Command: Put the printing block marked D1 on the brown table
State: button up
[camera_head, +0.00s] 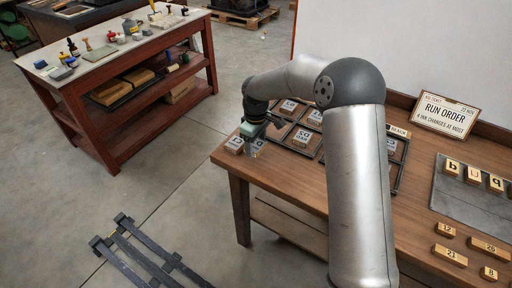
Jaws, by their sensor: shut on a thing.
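The brown table (275,185) fills the right side, with a wooden top. My gripper (257,140) is low over its left corner, shut on a small pale printing block (256,149). Its marking is too small to read, and the fingers partly cover it. I cannot tell whether this block touches the tabletop. Another printing block (234,144) lies just left of it at the table's corner, its marking also unclear. I cannot tell which block is D1.
Dark frames (314,128) with several marked blocks lie behind my gripper, partly hidden by my arm. A RUN ORDER sign (447,113) and a grey plate (450,202) with letter blocks stand at right. A red workbench (110,90) is at back left.

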aim_at(256, 149)
jog(key=shift+w+f, duration=0.2)
jog(key=shift+w+f+p, duration=0.1)
jog(key=shift+f+p, duration=0.25)
jog(key=shift+f, duration=1.45)
jog(key=o, duration=1)
jog(key=shift+o, duration=0.2)
